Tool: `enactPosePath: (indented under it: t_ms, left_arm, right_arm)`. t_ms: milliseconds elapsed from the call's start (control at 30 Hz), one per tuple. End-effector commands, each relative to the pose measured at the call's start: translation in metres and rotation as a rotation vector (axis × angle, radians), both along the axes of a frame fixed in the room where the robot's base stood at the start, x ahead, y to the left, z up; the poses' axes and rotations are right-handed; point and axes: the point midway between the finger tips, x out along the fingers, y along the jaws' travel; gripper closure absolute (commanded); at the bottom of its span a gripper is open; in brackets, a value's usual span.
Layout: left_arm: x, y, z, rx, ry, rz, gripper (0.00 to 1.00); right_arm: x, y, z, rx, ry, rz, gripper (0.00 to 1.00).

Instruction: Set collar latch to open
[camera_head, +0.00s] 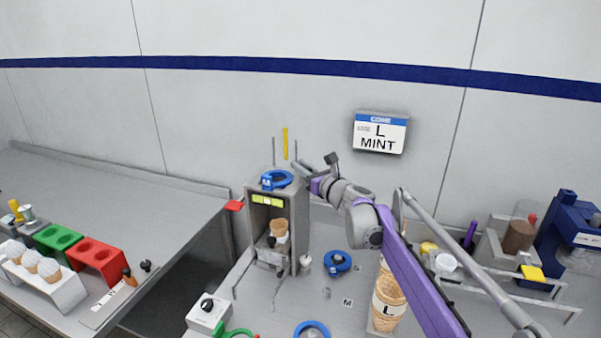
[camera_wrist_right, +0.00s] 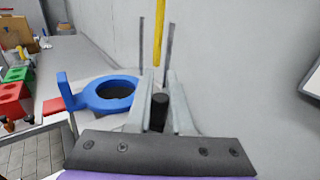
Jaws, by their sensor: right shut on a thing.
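The blue collar (camera_head: 276,179), a ring with an M label, sits on top of the grey dispenser (camera_head: 249,222). In the right wrist view the collar (camera_wrist_right: 108,94) lies just left of my fingers, with a blue tab standing at its left. My right gripper (camera_head: 299,166) reaches in from the right at the dispenser's top. In the wrist view its fingers (camera_wrist_right: 160,104) are shut on a short black knob (camera_wrist_right: 158,110), which seems to be the collar latch. The knob's base is hidden by the gripper. My left gripper is in neither view.
A yellow upright strip (camera_head: 285,143) and thin grey rods stand behind the collar. A cone (camera_head: 278,228) is inside the dispenser. Another blue ring (camera_head: 337,262) lies on the counter to the right. A sign (camera_head: 380,132) reading L MINT hangs on the wall.

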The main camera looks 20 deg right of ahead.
Motion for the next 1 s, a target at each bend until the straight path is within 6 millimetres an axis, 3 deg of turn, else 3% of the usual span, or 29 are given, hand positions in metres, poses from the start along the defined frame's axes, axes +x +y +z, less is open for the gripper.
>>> enactPosePath:
  t_ms: [500, 1000]
  left_arm:
    - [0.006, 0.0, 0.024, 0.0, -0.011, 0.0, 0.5]
    - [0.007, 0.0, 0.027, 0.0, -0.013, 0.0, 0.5]
  right_arm:
    - [0.0, -0.008, 0.002, -0.002, -0.001, 0.304, 1.0]
    - [0.0, -0.008, 0.001, 0.001, -0.001, 0.352, 1.0]
